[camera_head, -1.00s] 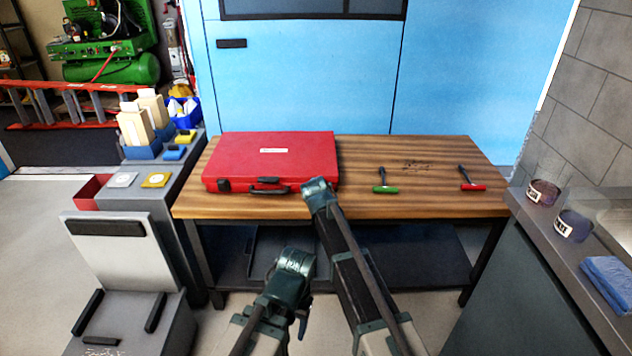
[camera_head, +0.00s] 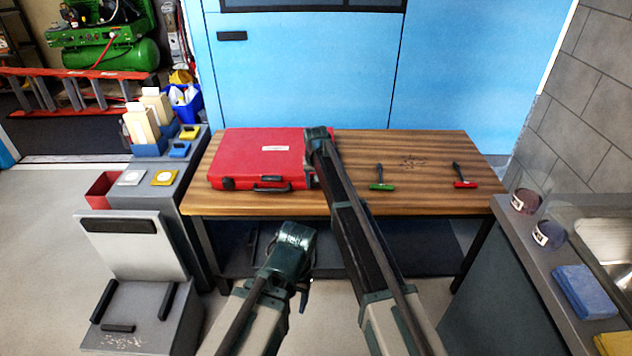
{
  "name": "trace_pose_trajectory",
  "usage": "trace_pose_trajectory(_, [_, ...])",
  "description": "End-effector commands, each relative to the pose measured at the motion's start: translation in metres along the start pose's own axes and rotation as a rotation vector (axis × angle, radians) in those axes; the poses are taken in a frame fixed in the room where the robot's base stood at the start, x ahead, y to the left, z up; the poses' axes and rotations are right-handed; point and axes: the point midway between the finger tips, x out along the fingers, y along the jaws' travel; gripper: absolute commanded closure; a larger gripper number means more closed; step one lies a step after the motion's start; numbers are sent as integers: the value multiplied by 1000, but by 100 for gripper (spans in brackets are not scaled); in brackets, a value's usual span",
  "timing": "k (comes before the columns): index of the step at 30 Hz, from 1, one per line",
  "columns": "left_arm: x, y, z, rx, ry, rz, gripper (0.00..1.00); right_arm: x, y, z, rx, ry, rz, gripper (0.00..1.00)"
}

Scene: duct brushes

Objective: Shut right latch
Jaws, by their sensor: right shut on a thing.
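The red case (camera_head: 258,160) lies closed on the left half of the wooden table (camera_head: 400,205), its front towards me. Its dark left latch (camera_head: 227,183) and handle (camera_head: 270,187) show on the front. The right latch is hidden behind my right arm, at the case's front right. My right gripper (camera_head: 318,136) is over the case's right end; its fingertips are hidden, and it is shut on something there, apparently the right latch. My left gripper (camera_head: 292,240) hangs low in front of the table, away from the case; its fingers do not show clearly.
A grey cabinet with small boxes (camera_head: 140,125) stands left. A counter with cups (camera_head: 548,235) and a blue cloth (camera_head: 584,291) stands right.

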Motion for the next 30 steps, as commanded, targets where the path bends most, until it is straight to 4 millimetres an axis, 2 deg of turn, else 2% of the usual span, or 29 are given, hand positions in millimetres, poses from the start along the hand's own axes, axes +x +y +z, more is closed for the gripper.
trace_pose_trajectory(15, [-1,0,0,0,0,0,38,0,-3,0,-2,-20,-5,100])
trace_pose_trajectory(16, [-1,0,0,0,0,0,38,0,-3,0,-2,-20,-5,46])
trace_pose_trajectory(17, [-1,0,0,0,0,0,38,0,-3,0,-2,-20,-5,41])
trace_pose_trajectory(18, [-1,0,0,0,0,0,38,0,-3,0,-2,-19,-5,38])
trace_pose_trajectory(30, [-6,-1,0,0,0,0,38,-5,-1,-1,-1,-18,-2,38])
